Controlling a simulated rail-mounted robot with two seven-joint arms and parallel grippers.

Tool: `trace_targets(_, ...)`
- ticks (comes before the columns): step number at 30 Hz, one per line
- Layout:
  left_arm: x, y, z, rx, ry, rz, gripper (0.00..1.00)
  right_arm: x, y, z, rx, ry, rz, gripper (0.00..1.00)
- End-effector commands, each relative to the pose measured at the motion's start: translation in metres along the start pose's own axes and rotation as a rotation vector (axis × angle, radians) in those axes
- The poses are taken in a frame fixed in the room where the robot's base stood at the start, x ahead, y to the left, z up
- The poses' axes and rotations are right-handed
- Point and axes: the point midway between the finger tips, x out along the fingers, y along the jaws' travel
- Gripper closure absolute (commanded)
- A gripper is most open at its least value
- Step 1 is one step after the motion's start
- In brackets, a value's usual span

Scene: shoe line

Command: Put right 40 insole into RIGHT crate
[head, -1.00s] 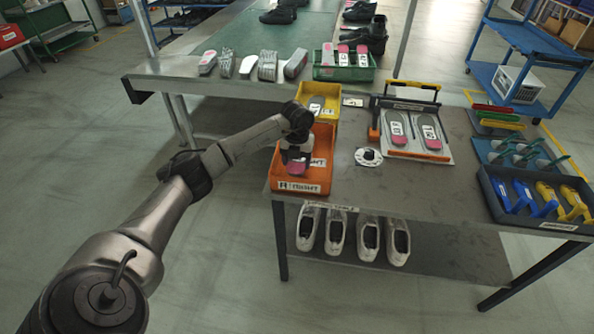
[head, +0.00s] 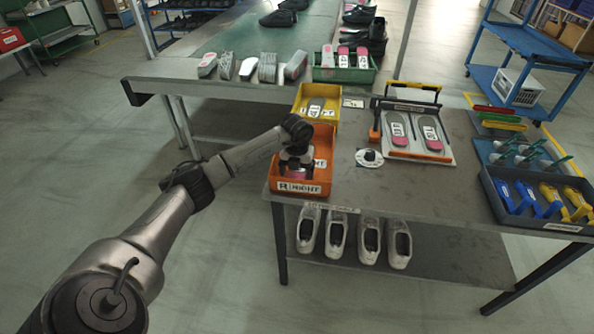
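The RIGHT crate is an orange bin (head: 326,178) with a white label on its front, at the left edge of the grey table. My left gripper (head: 297,168) points down into it from above. A pink-and-grey insole (head: 298,175) shows low in the crate, right under the gripper and partly hidden by it and by the front wall. I cannot read its number. Whether the fingers still grip it is too small to tell. My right gripper is out of view.
A yellow crate (head: 328,93) with an insole stands behind the orange one. A fixture (head: 416,146) holding two insoles is to the right. A green crate (head: 345,74) with insoles stands on the back bench. A dark tray (head: 540,222) of blue and yellow tools is far right.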

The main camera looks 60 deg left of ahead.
Motion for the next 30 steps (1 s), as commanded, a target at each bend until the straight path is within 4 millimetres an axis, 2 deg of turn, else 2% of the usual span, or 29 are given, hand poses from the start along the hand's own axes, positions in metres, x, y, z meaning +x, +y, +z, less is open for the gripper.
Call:
trace_targets(10,-0.004,0.000,0.000,0.000,0.000,-0.001,0.10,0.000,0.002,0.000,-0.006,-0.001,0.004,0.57)
trace_targets(14,-0.023,0.000,0.001,-0.001,-0.002,0.000,0.10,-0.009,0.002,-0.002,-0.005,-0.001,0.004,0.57)
trace_targets(24,-0.086,0.000,0.001,0.000,-0.002,0.000,0.10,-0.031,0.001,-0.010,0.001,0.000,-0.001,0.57)
trace_targets(30,-0.111,0.000,0.000,0.000,-0.001,-0.001,0.10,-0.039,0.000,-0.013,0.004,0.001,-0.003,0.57)
